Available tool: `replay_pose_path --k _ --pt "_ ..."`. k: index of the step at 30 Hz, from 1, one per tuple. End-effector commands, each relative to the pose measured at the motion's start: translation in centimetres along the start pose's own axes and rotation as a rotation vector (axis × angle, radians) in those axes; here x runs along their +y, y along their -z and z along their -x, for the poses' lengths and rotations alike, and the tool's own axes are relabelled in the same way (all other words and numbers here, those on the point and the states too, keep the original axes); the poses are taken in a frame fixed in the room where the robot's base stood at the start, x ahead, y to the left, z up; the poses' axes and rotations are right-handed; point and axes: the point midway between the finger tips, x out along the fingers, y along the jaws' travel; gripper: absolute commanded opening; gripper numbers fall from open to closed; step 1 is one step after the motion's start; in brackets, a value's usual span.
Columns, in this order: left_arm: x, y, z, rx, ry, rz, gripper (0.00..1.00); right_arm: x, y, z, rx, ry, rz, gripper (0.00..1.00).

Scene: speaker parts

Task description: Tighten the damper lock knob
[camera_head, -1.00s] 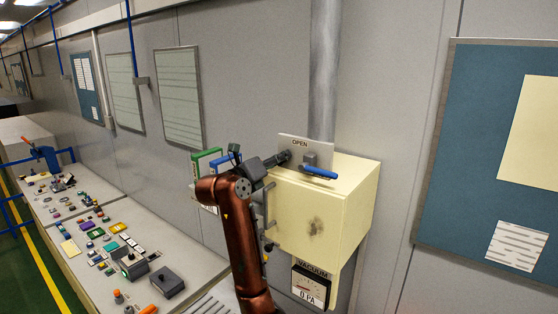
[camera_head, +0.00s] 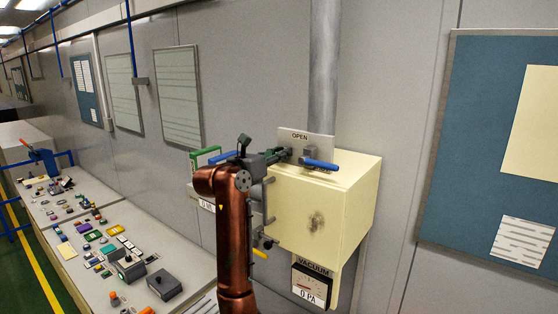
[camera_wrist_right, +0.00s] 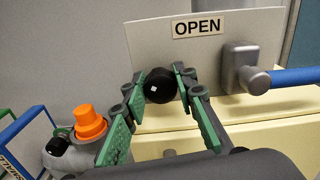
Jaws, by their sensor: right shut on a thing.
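The damper plate (camera_head: 299,136), marked OPEN, stands upright on the cream box, against the pipe. A grey pivot with a blue lever (camera_head: 321,165) is on its right part; the lever (camera_wrist_right: 296,77) points right. The black round lock knob (camera_wrist_right: 160,86), with a small white square mark, is on the plate's left part in the right wrist view. My right gripper (camera_wrist_right: 161,80) has its green-padded fingers on both sides of the knob and is shut on it. In the head view the right gripper (camera_head: 285,154) reaches the plate's left part and hides the knob. My left gripper is not seen.
The cream box (camera_head: 310,205) is just below the plate, with a vacuum gauge (camera_head: 311,284) under it. An orange-capped part (camera_wrist_right: 89,122) and a blue frame (camera_wrist_right: 28,140) are left of the fingers. A control bench (camera_head: 95,265) runs along the left.

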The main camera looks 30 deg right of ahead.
Motion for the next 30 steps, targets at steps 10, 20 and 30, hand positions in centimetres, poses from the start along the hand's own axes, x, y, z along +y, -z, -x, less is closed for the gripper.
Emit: replay_pose_path --k 10,20,30 --pt "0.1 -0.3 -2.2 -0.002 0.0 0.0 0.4 0.1 0.4 0.1 0.005 -0.003 -0.327 0.01" --pt "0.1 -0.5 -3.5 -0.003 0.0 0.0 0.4 0.0 0.4 0.1 0.005 -0.001 -0.64 0.01" --pt "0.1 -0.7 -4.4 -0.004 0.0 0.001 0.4 -0.1 0.5 0.1 0.006 0.0 -0.918 0.01"
